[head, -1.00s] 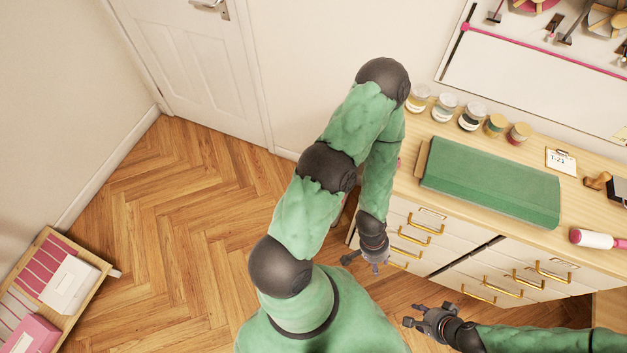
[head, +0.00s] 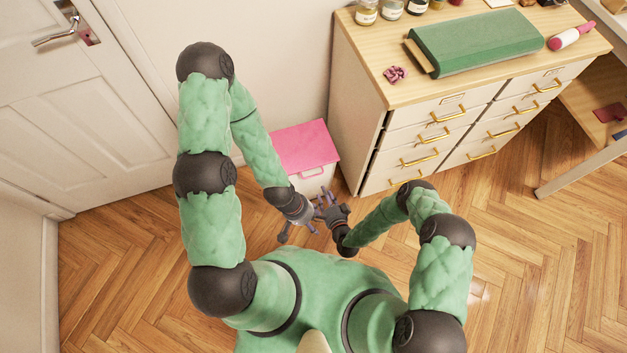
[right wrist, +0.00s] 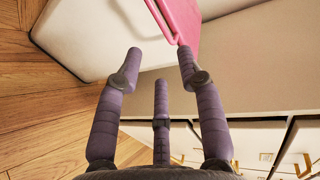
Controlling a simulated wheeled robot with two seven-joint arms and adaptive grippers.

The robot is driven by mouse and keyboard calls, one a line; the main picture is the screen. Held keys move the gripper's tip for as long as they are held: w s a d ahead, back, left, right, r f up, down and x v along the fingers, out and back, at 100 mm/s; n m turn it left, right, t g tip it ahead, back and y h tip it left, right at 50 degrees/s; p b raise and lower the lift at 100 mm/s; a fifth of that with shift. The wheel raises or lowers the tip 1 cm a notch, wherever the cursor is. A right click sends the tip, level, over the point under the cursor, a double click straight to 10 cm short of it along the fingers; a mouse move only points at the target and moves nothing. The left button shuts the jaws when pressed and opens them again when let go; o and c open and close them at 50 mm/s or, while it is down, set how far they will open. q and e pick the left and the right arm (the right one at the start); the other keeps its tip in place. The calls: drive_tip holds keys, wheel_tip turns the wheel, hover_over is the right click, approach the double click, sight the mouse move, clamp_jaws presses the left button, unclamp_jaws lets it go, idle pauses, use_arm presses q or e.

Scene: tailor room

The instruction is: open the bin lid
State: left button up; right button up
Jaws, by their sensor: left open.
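The bin (head: 316,186) is white with a pink lid (head: 303,143) and stands against the wall, beside the drawer cabinet. The lid lies shut, with a pink handle (head: 312,172) at its front edge. My left gripper (head: 298,232) is open and empty in front of the bin, low and close to my right gripper. My right gripper (head: 322,203) is just in front of the bin, below the lid handle in the picture.
The drawer cabinet (head: 380,150) with gold handles stands right of the bin. A green case (head: 475,42) and a pink-purple bow (head: 396,75) lie on its top. A white door (head: 80,110) is at left. Wooden floor (head: 530,270) is clear at right.

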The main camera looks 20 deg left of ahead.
drive_tip(key=shift+m+t+y, duration=0.3)
drive_tip(key=shift+t, duration=0.1)
drive_tip(key=b+x, duration=0.1)
drive_tip(key=x, duration=0.2)
drive_tip(key=b+x, duration=0.1)
drive_tip(key=x, duration=0.3)
drive_tip(key=b+x, duration=0.2)
drive_tip(key=x, duration=0.2)
drive_tip(key=shift+s+a+f, duration=0.35)
drive_tip(key=shift+a, duration=0.05)
clamp_jaws()
